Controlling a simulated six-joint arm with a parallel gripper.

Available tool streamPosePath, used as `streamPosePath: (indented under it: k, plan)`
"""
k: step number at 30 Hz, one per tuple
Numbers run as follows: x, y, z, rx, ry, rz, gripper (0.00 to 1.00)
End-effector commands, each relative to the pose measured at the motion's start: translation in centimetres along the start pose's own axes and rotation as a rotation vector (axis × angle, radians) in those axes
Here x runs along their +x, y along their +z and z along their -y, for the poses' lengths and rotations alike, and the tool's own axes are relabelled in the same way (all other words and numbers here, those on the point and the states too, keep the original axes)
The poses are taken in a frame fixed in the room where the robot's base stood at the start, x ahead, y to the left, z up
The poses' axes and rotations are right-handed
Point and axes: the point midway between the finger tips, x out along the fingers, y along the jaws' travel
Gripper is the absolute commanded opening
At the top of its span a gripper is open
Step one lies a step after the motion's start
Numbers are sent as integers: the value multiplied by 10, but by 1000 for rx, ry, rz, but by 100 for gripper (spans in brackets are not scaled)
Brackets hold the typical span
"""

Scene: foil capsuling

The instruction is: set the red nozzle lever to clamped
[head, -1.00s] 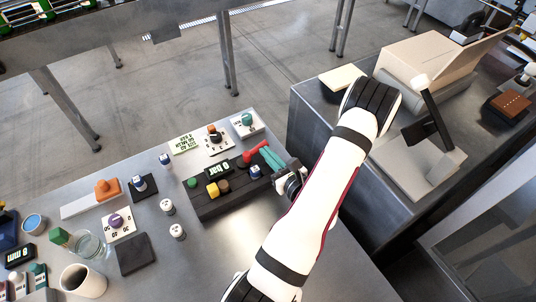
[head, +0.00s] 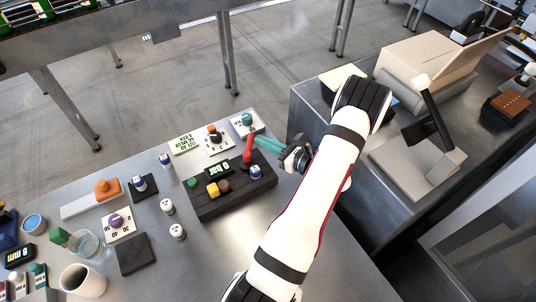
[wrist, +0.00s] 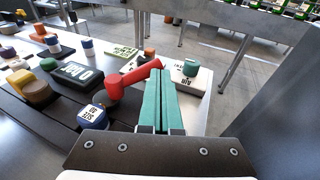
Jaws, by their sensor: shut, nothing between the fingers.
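The red nozzle lever (head: 248,149) stands on the dark control box (head: 232,196), at its back right corner. In the head view it points up and away from me, its tip raised. In the wrist view the lever (wrist: 132,79) slants up to the right, its tip at the teal fingers. My gripper (head: 257,139) is shut and empty, with its teal fingers just right of the lever's upper end. The fingers (wrist: 158,83) look to be touching or very close to the lever tip; I cannot tell which. The lever's label is not readable.
The box also carries a display (head: 218,168), a yellow knob (head: 212,189) and a blue-white knob (head: 255,171). Behind it stand a teal-knob plate (head: 246,120) and an orange-black dial plate (head: 214,138). Bare table lies in front of the box.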

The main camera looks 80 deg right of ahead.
Motion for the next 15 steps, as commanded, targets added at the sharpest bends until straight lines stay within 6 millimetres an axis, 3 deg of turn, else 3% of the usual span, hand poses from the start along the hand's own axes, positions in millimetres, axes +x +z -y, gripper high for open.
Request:
streamPosePath:
  k: [15]
  plan:
    - [27,5,0,0,0,1,0]
